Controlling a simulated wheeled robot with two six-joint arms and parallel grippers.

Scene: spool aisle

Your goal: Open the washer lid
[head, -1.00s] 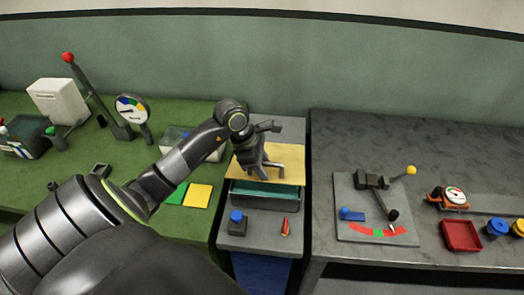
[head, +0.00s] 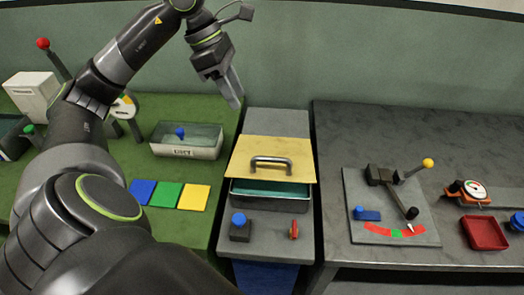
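The washer is a grey box with a teal-lined basin (head: 270,190) between two benches. Its yellow lid (head: 297,150) has a grey arched handle (head: 270,161). The lid lies over the rear and middle of the basin, and a teal strip shows below its front edge. I cannot tell whether it is tilted or flat. My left gripper (head: 236,103) hangs above and behind the lid, to its left, apart from the handle, with nothing seen in it. Its fingers overlap from this angle, so their gap is unclear. My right gripper is out of view.
A blue-topped knob (head: 239,227) and a red switch (head: 294,229) sit in front of the basin. A clear bin (head: 187,142) and coloured squares (head: 168,194) lie left on the green bench. A lever panel (head: 390,205) and red tray (head: 484,233) are right.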

